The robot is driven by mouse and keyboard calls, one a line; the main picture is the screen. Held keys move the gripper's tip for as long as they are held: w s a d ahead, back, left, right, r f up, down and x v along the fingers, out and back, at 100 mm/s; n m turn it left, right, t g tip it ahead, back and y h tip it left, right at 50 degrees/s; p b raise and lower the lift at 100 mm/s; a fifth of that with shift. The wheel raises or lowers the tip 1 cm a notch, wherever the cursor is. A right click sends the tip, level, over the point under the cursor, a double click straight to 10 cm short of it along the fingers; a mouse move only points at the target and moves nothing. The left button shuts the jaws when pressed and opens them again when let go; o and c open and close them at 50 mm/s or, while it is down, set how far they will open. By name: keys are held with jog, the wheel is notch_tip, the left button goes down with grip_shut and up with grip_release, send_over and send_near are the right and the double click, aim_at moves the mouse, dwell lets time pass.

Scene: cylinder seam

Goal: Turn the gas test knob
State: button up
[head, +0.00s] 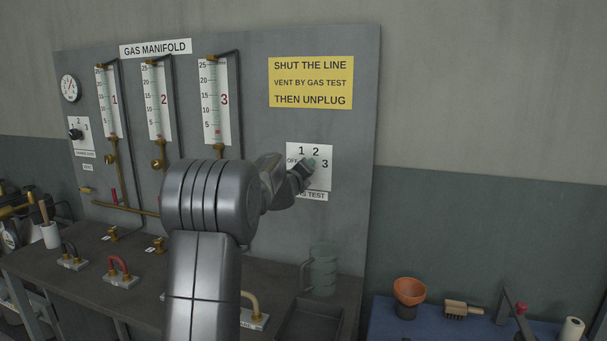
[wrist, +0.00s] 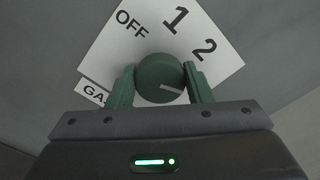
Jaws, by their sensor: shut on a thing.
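The gas test knob (wrist: 158,74) is a round dark green knob on a white dial plate (wrist: 105,55) marked OFF, 1 and 2 in the wrist view. Its white mark points right and slightly down, past the 2, towards my right finger. My gripper (wrist: 159,80) is shut on the knob, one green finger on each side. In the head view my gripper (head: 306,168) reaches the plate and partly covers the knob (head: 312,162) and the label below.
A yellow sign (head: 311,82) says to shut the line, vent by gas test, then unplug. Three gauge tubes (head: 160,103) and brass valves are at left. A glass jug (head: 323,270) stands on the bench below the dial. A blue bench (head: 450,329) is at right.

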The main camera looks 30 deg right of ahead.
jog(key=shift+f+m, duration=0.1)
jog(key=shift+m, duration=0.6)
jog(key=o, duration=1)
jog(key=shift+s+a+b, duration=0.1)
jog(key=shift+s+b, duration=0.05)
jog(key=shift+b, duration=0.15)
jog(key=b+v, duration=0.4)
jog(key=v, duration=0.9)
jog(key=shift+a, duration=0.25)
jog(key=shift+s, duration=0.1)
